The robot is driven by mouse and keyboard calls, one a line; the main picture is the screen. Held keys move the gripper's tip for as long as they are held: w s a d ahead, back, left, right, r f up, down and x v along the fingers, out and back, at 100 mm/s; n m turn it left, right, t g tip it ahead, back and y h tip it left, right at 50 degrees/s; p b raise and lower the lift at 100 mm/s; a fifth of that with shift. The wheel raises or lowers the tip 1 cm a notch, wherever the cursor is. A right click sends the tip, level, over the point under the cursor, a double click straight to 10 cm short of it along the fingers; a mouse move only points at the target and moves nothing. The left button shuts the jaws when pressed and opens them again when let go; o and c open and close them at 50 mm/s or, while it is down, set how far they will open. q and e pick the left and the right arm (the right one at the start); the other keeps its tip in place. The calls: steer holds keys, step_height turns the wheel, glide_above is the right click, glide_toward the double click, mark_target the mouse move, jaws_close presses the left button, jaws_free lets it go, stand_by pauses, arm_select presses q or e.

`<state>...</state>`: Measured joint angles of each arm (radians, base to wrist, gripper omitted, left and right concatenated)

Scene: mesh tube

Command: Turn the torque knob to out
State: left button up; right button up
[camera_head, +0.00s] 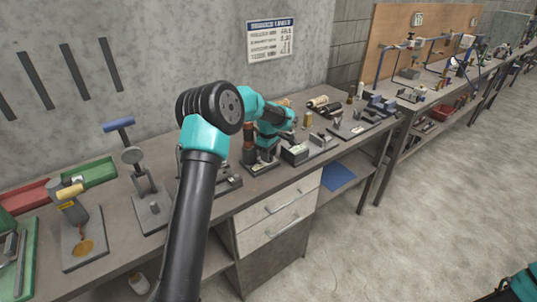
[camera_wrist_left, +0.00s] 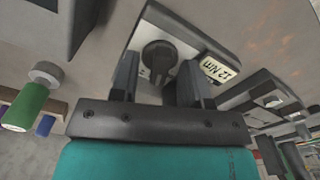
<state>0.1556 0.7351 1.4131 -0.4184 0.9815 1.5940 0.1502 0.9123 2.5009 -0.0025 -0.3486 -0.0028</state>
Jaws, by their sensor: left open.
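The torque knob (camera_wrist_left: 158,56) is a dark round knob with a raised grip bar, on a light grey plate in the left wrist view. A white label (camera_wrist_left: 219,69) reading "12 Nm" sits beside it. My left gripper (camera_wrist_left: 159,64) is open, with one dark finger on each side of the knob in the picture. I cannot tell whether the fingertips reach around the knob or stop short of it. In the head view my left arm (camera_head: 201,200) reaches over the bench, and its wrist hides the gripper's fingers and the knob.
The long workbench (camera_head: 120,268) is crowded with fixtures. A blue-handled press (camera_head: 140,180) and a yellow-handled clamp (camera_head: 72,210) stand to the left. A boxy fixture (camera_head: 295,153) is close to the right of my wrist. Drawers (camera_head: 280,207) are below the bench edge.

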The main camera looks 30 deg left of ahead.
arm_select(q)
jaws_close()
stand_by(0.3)
steer(key=shift+n, duration=0.5)
steer(key=n, duration=0.2)
steer(key=shift+n, duration=2.5)
jaws_free()
